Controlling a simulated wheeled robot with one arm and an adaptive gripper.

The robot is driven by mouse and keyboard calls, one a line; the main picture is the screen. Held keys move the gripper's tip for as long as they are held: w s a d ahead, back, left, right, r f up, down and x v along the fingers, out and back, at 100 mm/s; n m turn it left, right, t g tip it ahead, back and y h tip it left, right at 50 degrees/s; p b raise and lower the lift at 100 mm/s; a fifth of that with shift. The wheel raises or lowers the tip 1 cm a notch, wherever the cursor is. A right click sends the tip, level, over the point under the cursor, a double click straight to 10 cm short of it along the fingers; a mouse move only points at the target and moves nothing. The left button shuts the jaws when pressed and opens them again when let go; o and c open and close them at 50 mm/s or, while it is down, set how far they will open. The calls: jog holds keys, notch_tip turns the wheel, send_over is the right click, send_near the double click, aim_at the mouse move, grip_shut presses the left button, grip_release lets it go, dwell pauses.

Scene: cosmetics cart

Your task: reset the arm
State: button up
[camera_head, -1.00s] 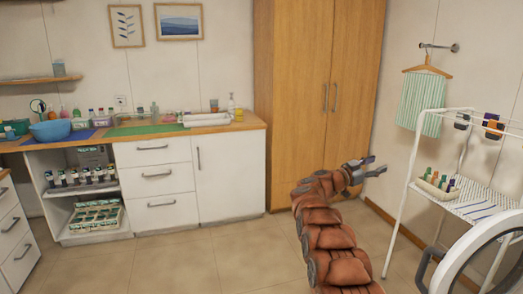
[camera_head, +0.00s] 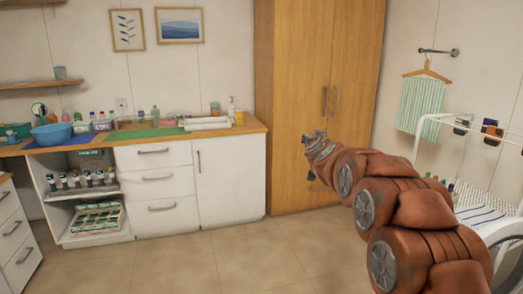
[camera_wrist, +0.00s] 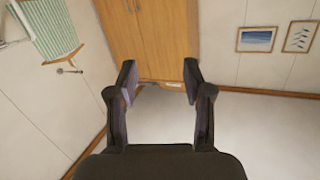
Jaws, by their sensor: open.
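My gripper shows in the wrist view (camera_wrist: 158,82) with its two dark fingers spread apart and nothing between them. In the head view my reddish-brown arm reaches from the lower right towards the wardrobe, and my gripper (camera_head: 307,155) is at its far end, small and partly hidden by the wrist. The arm is in the air in front of the wooden wardrobe (camera_head: 290,90). The wardrobe also shows in the wrist view (camera_wrist: 150,35), upside down beyond the fingers.
A white counter (camera_head: 230,170) with bottles, a blue bowl (camera_head: 51,133) and a white tray (camera_head: 207,123) stands at the left. A white drying rack (camera_head: 480,205) stands at the right, partly behind my arm. The tiled floor (camera_head: 210,265) in the middle is clear.

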jog(key=s+a+f+n+g+y+p, duration=0.15)
jog(key=s+a+f+g, duration=0.3)
jog(key=s, duration=0.85)
jog(key=s+a+f+n+g+y, duration=0.25)
jog(key=s+f+g, duration=0.2)
jog(key=s, duration=0.85)
jog(key=s+d+f+g+h, duration=0.1)
jog(key=s+d+f+g, duration=0.1)
jog(key=s, duration=1.1)
jog(key=s+d+f+m+g+p, duration=0.1)
jog(key=s+d+f+g, duration=0.2)
jog(key=s, duration=1)
jog(key=s+d+f+g+h+p, duration=0.1)
jog(key=s+f+g, duration=0.3)
jog(key=s, duration=0.9)
jog(key=shift+s+d+f+h, duration=0.3)
jog(key=shift+d+f, duration=0.35)
jog(key=shift+d, duration=0.25)
